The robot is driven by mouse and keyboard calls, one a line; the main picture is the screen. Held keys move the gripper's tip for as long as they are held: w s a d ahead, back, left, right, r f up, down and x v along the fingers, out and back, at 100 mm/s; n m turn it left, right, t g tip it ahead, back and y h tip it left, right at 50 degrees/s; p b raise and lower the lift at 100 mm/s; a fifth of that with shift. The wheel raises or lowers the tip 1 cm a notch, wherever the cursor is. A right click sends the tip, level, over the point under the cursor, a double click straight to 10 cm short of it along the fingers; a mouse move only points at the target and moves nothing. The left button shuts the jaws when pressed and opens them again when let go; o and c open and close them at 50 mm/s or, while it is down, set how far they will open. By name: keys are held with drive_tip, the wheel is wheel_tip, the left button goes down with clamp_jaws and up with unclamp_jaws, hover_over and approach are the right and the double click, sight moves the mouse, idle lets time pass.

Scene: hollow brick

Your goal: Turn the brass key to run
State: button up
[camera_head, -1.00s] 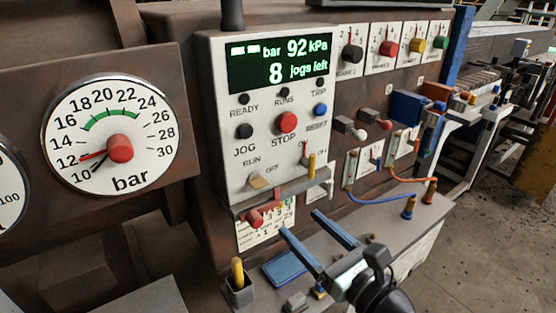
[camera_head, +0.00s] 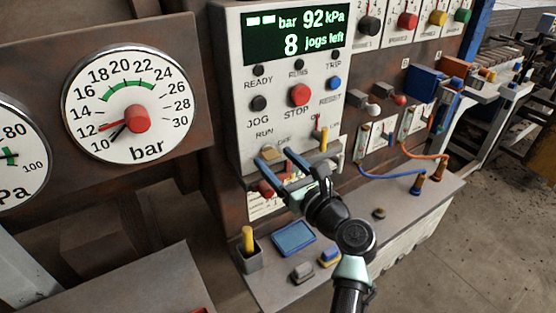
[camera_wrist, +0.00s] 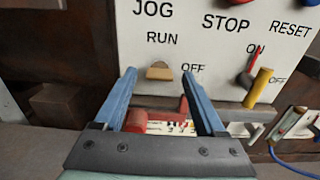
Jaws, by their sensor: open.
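The brass key (camera_head: 268,153) is a small tan knob low on the white control panel (camera_head: 245,117), between the words RUN and OFF. I cannot tell which word it points to. My gripper (camera_head: 270,159) is open and empty, with two blue fingers reaching toward the panel just below the key. In the wrist view the key (camera_wrist: 159,71) shows between and just beyond the fingertips (camera_wrist: 158,74), with no clear contact. The left finger partly covers the panel's lower edge in the head view.
A ledge (camera_wrist: 165,102) and a red handle (camera_wrist: 136,121) lie below the key, near the fingers. A yellow peg (camera_wrist: 259,87) and red ON/OFF lever (camera_wrist: 245,80) stand to the right. A blue tray (camera_head: 293,238) and a cup with a yellow rod (camera_head: 248,243) are on the bench.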

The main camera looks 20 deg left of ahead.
clamp_jaws()
idle(0.4)
drive_tip(key=shift+n, duration=0.3)
drive_tip(key=n+b, duration=0.2)
drive_tip(key=n, duration=0.2)
drive_tip(key=n+b, duration=0.3)
drive_tip(key=n, duration=0.1)
drive_tip(key=shift+f+n, duration=0.2)
drive_tip(key=shift+n, duration=0.2)
drive_tip(key=n+b, duration=0.3)
drive_tip(key=n, duration=0.2)
drive_tip(key=shift+b, duration=0.4)
drive_tip(key=shift+r+n+b, duration=0.1)
drive_tip(key=shift+n+b, duration=1)
drive_tip(key=shift+n, duration=0.6)
